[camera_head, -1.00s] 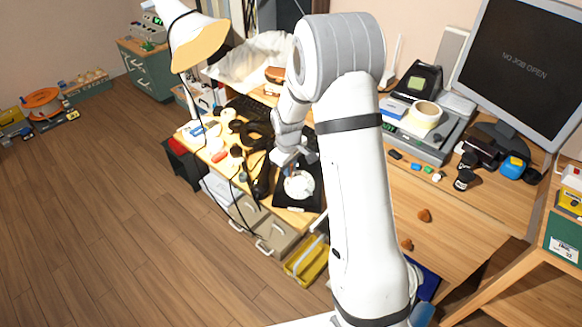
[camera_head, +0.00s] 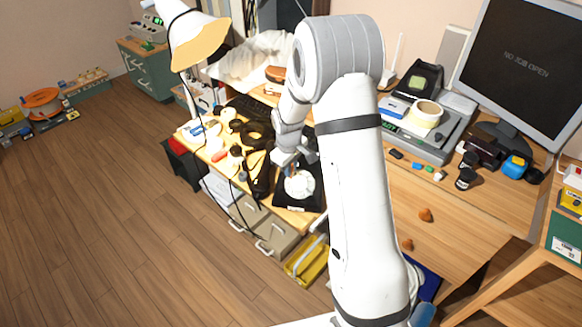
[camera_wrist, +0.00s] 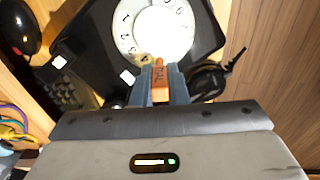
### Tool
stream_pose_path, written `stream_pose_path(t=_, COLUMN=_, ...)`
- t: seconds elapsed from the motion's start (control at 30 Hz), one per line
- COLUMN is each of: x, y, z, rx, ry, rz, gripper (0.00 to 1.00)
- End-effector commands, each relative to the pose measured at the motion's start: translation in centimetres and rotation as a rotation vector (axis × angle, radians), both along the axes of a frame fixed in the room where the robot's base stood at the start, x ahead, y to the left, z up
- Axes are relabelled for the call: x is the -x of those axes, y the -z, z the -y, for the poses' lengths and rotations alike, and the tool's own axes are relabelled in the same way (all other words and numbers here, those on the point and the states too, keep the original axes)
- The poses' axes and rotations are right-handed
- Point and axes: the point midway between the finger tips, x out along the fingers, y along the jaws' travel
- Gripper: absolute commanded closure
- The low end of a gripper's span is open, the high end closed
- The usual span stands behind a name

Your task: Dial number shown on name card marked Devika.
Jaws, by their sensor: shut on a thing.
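A black desk phone with a white rotary dial (camera_head: 299,184) sits at the front edge of the cluttered desk. In the wrist view the black phone body (camera_wrist: 92,38) and part of the white dial (camera_wrist: 165,32) show at the top, with a few digits visible. My gripper (camera_wrist: 160,72) is shut on a small orange stick-like piece (camera_wrist: 160,84) with dark marks on it. Its tip is at the dial's near rim; I cannot tell whether it touches or sits in a hole. In the head view my gripper (camera_head: 287,160) is just above the dial. I cannot make out a card marked Devika.
A lamp (camera_head: 195,45) and small items crowd the desk's left part. A dark cable (camera_wrist: 208,80) lies right of the phone. A monitor (camera_head: 515,65) and a grey machine (camera_head: 425,140) stand at right. A yellow bin (camera_head: 307,262) is below the desk.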

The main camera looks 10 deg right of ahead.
Motion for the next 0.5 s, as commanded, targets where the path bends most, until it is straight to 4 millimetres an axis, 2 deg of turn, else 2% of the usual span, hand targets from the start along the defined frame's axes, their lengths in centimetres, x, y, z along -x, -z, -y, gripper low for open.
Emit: stream_pose_path(t=0.5, x=-0.4, y=-0.4, z=1.1, rx=0.0, ry=0.002, rz=0.0, gripper=1.0)
